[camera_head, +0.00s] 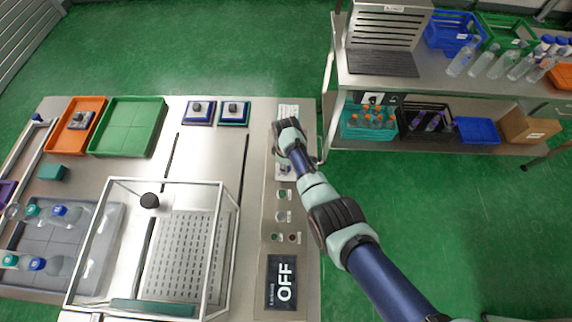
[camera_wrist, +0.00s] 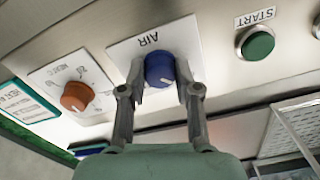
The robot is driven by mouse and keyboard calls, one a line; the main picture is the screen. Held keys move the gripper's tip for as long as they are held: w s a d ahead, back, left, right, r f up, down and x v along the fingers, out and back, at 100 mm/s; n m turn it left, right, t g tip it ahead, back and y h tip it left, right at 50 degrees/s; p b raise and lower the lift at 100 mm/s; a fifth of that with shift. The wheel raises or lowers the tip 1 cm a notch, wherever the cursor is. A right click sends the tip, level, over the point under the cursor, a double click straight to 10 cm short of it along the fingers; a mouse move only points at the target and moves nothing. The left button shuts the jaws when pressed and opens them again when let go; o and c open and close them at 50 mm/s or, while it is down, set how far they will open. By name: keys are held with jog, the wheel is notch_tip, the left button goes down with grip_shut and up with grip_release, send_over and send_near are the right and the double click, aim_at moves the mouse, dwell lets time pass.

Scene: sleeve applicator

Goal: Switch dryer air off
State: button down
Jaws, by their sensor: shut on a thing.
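The blue AIR knob (camera_wrist: 160,66) sits on a white plate marked AIR in the wrist view. My gripper (camera_wrist: 160,78) has one finger on each side of the knob and is shut on it. In the head view my gripper (camera_head: 284,166) is over the control panel (camera_head: 262,190) on the right side of the bench, and it hides the knob there. A black display (camera_head: 282,283) at the panel's near end reads OFF in large white letters; its smaller label is too small to read.
An orange knob (camera_wrist: 76,96) marked HEAT is left of the AIR knob, and a green START button (camera_wrist: 257,44) is to its right. A wire-framed enclosure (camera_head: 215,250) stands on the bench left of the panel. A green tray (camera_head: 128,127) lies farther back.

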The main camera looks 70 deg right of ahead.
dwell(0.3)
jog(key=c, duration=0.8)
grip_release()
notch_tip(320, 180, up, 12)
jog(key=shift+w, duration=0.1)
